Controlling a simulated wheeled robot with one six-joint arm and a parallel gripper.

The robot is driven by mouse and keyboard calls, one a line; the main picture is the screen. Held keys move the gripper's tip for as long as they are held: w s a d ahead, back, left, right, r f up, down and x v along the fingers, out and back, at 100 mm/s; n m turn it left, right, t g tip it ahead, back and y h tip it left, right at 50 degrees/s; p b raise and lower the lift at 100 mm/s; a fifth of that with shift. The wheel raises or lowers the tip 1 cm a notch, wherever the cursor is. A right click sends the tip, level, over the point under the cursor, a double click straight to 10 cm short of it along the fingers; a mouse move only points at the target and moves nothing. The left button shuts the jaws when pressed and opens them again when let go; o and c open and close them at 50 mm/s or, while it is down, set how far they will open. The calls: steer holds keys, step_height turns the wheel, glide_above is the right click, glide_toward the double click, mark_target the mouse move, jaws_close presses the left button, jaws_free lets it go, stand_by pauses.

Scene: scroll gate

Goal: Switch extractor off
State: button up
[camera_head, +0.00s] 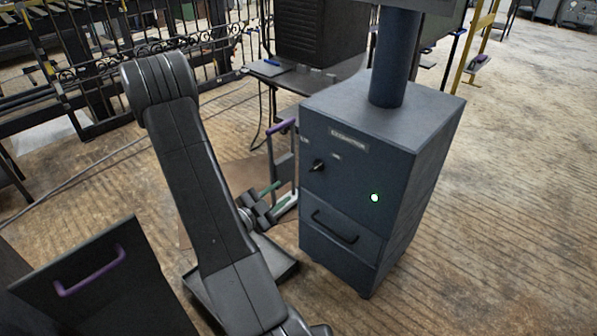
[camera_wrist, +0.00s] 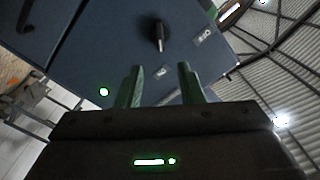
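The extractor (camera_head: 345,190) is a dark blue-grey cabinet with a nameplate and a thick pipe on top. Its small black switch (camera_head: 318,165) is on the upper front, between two small labels. In the wrist view the switch (camera_wrist: 160,38) shows beyond the fingertips, its lever pointing roughly toward the label (camera_wrist: 161,72) between my fingers. A green light (camera_head: 375,197) glows on the front, also seen in the wrist view (camera_wrist: 104,92). My gripper (camera_head: 286,192) is left of the cabinet front, green fingers apart and empty (camera_wrist: 160,70), not touching the switch.
A drawer with a black handle (camera_head: 335,226) is below the switch. A purple-handled cart (camera_head: 282,128) stands behind my gripper. A dark box with a purple handle (camera_head: 90,270) is at lower left. An ornate metal gate (camera_head: 75,65) is behind. Floor at right is clear.

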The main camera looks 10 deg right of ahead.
mark_target(314, 169)
steer(key=b+x, duration=0.1)
steer(key=x, duration=1.2)
steer(key=shift+w+d+b, duration=0.15)
steer(key=shift+d+b, duration=0.15)
steer(key=shift+b, duration=0.1)
jaws_close()
